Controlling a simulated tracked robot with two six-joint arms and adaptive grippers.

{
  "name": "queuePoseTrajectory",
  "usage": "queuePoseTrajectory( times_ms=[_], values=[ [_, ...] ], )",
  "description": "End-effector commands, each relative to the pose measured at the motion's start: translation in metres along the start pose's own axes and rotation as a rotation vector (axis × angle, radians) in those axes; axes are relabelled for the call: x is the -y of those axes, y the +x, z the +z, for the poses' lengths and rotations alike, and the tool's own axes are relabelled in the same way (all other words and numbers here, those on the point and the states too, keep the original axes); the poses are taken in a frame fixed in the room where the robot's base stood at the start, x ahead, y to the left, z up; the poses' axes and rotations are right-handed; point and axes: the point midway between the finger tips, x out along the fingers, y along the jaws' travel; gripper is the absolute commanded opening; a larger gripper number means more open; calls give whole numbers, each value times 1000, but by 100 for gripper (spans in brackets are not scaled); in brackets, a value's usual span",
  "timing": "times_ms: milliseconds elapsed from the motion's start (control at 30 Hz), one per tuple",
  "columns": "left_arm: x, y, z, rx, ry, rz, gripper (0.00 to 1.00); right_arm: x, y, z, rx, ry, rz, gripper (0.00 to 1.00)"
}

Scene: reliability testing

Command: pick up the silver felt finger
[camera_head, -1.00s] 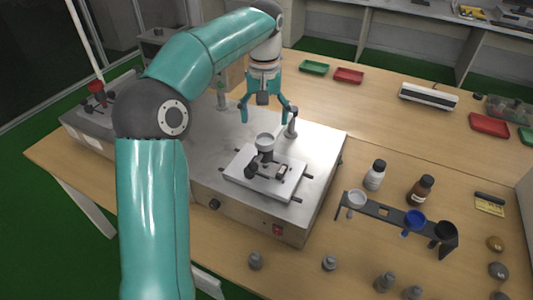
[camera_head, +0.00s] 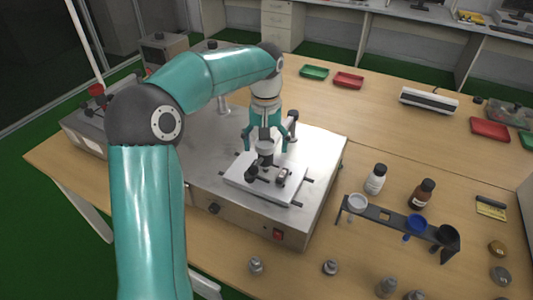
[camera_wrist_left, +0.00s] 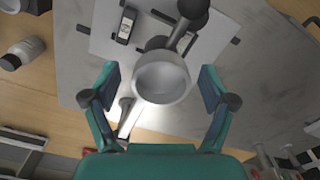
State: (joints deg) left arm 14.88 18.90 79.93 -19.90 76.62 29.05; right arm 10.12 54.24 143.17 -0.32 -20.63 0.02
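A silver-grey round cup-topped piece, which looks like the silver felt finger (camera_wrist_left: 161,80), stands on the test machine's dark arm. My left gripper (camera_wrist_left: 166,92) is open around it in the left wrist view, with a gap between each finger and its rim. In the head view my left gripper (camera_head: 265,146) points down over the machine's white plate (camera_head: 238,179) and hides much of the piece. A pale silver-white cup (camera_head: 357,202) sits in the dark rack (camera_head: 386,214) at right. My right gripper is not in view.
The steel machine (camera_head: 255,221) stands on the wooden table. A blue cup (camera_head: 416,223) and a black cup (camera_head: 446,234) share the rack. A white bottle (camera_head: 376,178) and a brown bottle (camera_head: 422,194) stand behind it. Several small metal pieces stand along the front.

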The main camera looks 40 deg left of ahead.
Motion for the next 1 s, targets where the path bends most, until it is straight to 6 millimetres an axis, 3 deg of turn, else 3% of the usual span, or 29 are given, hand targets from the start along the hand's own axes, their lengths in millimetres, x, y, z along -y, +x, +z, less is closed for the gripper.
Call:
queuePoseTrajectory(
  times_ms=[33,367,767,1000],
  values=[
    [0,0,0,0,0,0,72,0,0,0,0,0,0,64],
    [0,0,0,0,0,0,18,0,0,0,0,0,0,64],
    [0,-6,0,-2,-1,1,18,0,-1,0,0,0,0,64],
    [0,-31,-1,-4,0,2,18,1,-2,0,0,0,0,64]
  ],
)
